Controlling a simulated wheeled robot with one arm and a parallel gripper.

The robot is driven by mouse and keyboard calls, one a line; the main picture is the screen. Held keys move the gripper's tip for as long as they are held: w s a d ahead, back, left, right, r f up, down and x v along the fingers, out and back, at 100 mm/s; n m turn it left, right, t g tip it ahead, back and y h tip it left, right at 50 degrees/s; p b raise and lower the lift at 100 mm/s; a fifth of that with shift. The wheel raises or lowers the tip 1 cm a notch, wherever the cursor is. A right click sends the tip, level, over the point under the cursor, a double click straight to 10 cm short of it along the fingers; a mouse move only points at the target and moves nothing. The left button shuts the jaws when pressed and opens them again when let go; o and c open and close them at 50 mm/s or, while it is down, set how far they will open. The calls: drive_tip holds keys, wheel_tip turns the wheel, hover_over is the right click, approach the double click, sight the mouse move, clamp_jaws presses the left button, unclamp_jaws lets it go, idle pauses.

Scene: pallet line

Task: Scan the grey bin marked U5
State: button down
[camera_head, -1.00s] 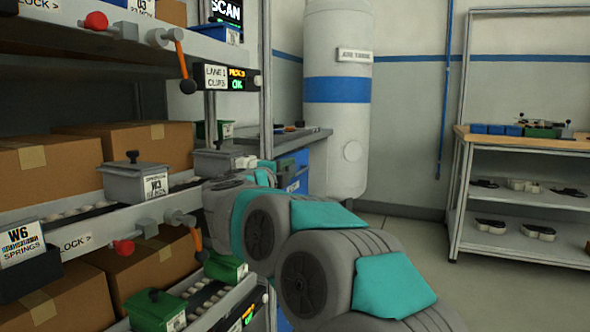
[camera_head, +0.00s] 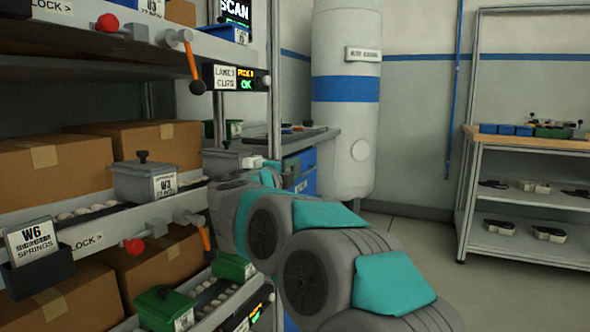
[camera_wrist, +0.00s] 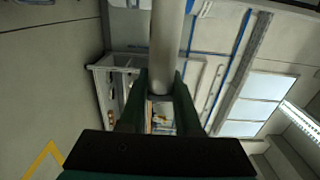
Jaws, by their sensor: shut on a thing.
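No label reads clearly as U5. A grey lidded bin (camera_head: 143,181) with a black knob stands on the middle lane; its blurred white label looks like W3 or U3. A second grey bin (camera_head: 222,160) stands farther along that lane, with no readable label. A cut-off label (camera_head: 151,6) at the top is also unclear. My gripper (camera_head: 255,163) is to the right of the second bin, partly hidden by my arm. In the wrist view its dark green fingers (camera_wrist: 160,88) are shut on a pale grey rod-like thing (camera_wrist: 166,40); I cannot tell what it is.
Cardboard boxes (camera_head: 57,166) fill the rack behind the lanes. Orange levers (camera_head: 193,61) stick out from the rails. A green bin (camera_head: 163,308) sits low. A screen reads SCAN (camera_head: 236,10). A tank (camera_head: 346,100) and a shelf bench (camera_head: 530,140) stand beyond open floor.

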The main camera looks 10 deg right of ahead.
drive_tip(key=shift+w+a+p, duration=0.2)
drive_tip(key=shift+a+p, duration=0.1)
idle(1.2)
idle(0.5)
drive_tip(key=shift+s+d+f+b, duration=0.1)
drive_tip(key=shift+s+d+b, duration=0.4)
drive_tip(key=shift+s+d, duration=0.4)
drive_tip(key=s+d, duration=0.2)
drive_tip(key=d, duration=0.1)
drive_tip(key=s+d+b, duration=0.1)
drive_tip(key=shift+d, duration=0.35)
